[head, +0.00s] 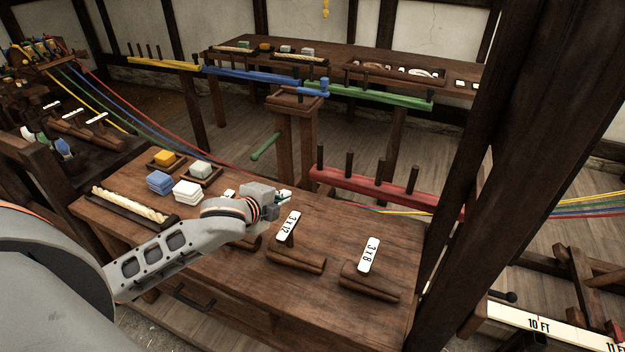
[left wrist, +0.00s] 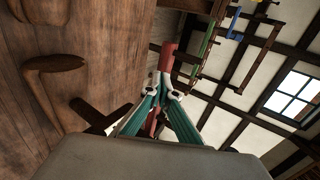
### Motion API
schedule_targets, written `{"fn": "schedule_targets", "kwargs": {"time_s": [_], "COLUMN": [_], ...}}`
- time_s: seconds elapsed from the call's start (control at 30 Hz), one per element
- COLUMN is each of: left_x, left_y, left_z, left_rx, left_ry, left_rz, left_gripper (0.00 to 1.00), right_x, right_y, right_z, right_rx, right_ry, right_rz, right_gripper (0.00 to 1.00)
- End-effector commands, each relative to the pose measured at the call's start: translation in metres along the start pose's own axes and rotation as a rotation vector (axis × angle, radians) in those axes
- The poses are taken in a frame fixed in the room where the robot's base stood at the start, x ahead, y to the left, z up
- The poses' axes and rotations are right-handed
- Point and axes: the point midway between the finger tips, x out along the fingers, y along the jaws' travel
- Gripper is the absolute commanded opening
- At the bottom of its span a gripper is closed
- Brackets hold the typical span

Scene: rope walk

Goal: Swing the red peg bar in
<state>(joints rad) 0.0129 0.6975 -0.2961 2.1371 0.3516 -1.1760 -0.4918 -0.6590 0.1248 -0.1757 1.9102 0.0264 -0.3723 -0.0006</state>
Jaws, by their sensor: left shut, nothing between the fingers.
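The red peg bar (head: 375,188) with several dark upright pegs stretches behind the far right edge of the wooden table, its right end passing by a dark post. My left gripper (head: 287,196) is over the table, to the left of the bar's left end and apart from it. In the left wrist view my left gripper (left wrist: 170,92) shows its fingertips close together, shut and empty. The red bar (left wrist: 167,57) shows just beyond the fingertips there. My right gripper is in neither view.
The table (head: 225,270) carries wooden tools labelled 3x12 (head: 288,225) and 3x8 (head: 369,254), and coloured blocks. Blue (head: 250,74), green (head: 375,95) and yellow (head: 165,63) peg bars are farther back. A thick dark post (head: 480,130) stands at right.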

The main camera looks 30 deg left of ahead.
Motion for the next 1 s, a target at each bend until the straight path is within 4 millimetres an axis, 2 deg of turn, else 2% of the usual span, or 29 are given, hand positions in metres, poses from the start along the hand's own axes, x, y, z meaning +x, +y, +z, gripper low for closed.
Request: {"fn": "schedule_targets", "kwargs": {"time_s": [0.2, 0.5, 1.0], "left_x": [0.043, 0.099, 0.178], "left_y": [0.0, 0.0, -0.001], "left_z": [0.0, 0.0, -0.001], "left_rx": [-0.001, -0.002, -0.001], "left_ry": [-0.001, -0.001, -0.001], "left_rz": [0.001, 0.001, 0.001], "left_gripper": [0.0, 0.0, 0.0], "right_x": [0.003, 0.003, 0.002], "right_y": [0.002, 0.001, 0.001], "right_z": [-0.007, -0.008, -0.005], "right_rx": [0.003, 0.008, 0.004], "right_ry": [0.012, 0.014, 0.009], "right_rz": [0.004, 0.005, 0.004], "right_gripper": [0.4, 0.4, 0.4]}}
